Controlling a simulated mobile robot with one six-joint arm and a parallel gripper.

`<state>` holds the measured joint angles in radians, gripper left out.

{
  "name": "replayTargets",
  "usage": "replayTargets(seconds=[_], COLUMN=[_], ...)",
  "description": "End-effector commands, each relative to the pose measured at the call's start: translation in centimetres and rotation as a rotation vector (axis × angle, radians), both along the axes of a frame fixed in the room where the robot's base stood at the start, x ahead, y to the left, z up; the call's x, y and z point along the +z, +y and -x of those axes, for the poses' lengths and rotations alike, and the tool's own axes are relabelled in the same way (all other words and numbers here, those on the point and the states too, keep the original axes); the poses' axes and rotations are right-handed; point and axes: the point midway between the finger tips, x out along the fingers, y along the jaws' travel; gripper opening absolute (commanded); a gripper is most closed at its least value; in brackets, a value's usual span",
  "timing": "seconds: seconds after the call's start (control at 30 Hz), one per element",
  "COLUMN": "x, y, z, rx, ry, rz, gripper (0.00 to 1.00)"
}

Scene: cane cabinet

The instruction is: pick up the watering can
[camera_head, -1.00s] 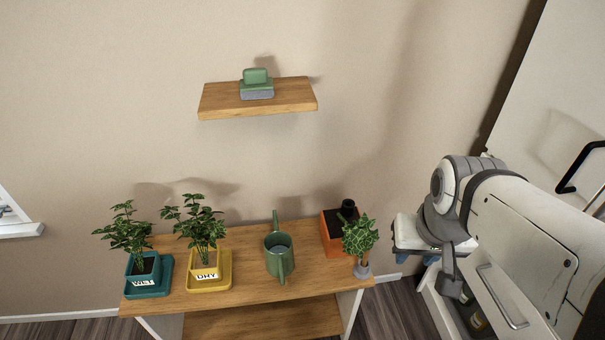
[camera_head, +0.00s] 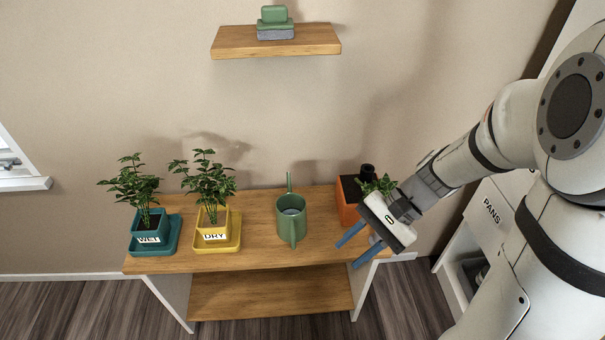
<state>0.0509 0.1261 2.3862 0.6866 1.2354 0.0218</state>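The green watering can (camera_head: 291,220) stands upright on the wooden cabinet top, right of the middle. Its spout points to the back and its handle faces the front. My gripper (camera_head: 345,252) is to the right of the can, over the right front part of the top. Its two blue fingers are spread apart and point left and down toward the can. Nothing is between them, and they do not touch the can.
A plant in a yellow pot marked DRY (camera_head: 213,226) and one in a teal pot marked WET (camera_head: 150,232) stand at left. An orange planter (camera_head: 348,203) is behind my gripper, which partly hides a small plant (camera_head: 382,184). A wall shelf (camera_head: 240,43) hangs above.

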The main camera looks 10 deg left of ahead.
Motion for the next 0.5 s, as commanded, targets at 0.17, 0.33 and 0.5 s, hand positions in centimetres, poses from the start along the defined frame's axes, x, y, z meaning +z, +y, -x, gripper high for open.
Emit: replayTargets(seconds=[0.17,0.33,0.5], x=[-6.4,-11.6,-15.8], y=[3.5,5.7,6.5], z=[-2.7,-6.3,-9.2], rx=[-0.194,-0.395,-0.559], ry=[0.279,0.498,0.637], rz=[-0.207,-0.388,-0.517], gripper=[0.34,0.34,0.34])
